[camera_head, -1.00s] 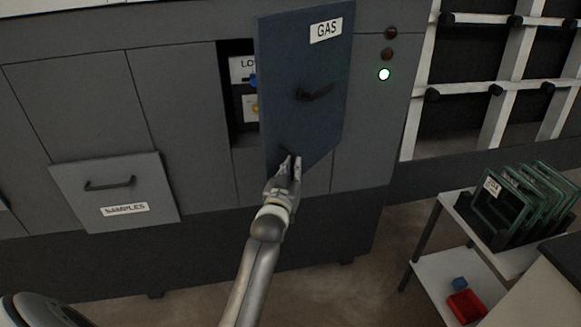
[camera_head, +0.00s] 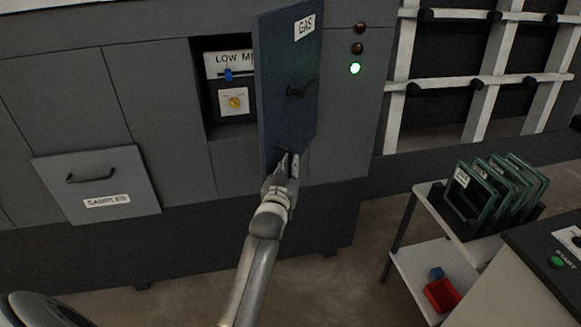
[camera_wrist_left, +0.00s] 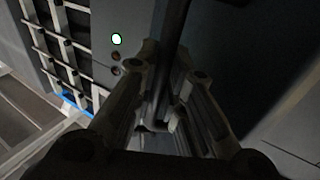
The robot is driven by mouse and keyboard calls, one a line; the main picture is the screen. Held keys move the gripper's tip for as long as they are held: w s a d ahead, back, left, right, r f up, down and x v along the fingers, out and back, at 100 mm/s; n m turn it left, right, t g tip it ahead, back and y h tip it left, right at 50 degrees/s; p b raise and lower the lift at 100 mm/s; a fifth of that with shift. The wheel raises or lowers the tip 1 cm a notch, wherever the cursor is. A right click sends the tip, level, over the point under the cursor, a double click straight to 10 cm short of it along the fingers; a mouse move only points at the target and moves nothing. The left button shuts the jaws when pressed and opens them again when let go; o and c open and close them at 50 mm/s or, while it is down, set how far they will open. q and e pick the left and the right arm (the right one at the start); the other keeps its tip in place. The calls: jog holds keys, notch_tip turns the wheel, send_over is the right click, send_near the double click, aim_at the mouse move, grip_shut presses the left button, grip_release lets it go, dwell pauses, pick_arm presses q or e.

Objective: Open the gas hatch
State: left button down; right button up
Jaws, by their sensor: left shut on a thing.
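In the recess are a LOW-labelled panel with a blue slider (camera_head: 228,74) and a yellow knob (camera_head: 235,102). My left gripper (camera_head: 286,160) is at the hatch's lower edge, shut on the hatch panel. In the left wrist view the fingers (camera_wrist_left: 165,85) are on both sides of the dark door edge (camera_wrist_left: 172,45). My right gripper is not in view.
A SAMPLES drawer front (camera_head: 97,180) tilts out at lower left. Indicator lights, one lit green (camera_head: 355,69), are right of the hatch. A white trolley (camera_head: 430,260) with green-framed racks (camera_head: 495,190) and a red bin (camera_head: 441,295) stands at right. Floor in front is clear.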

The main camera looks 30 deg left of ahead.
pick_arm(q)
jog(key=c, duration=1.5)
grip_release()
jog(key=shift+w, duration=0.15)
jog(key=v, duration=1.2)
jog(key=shift+r, duration=0.1)
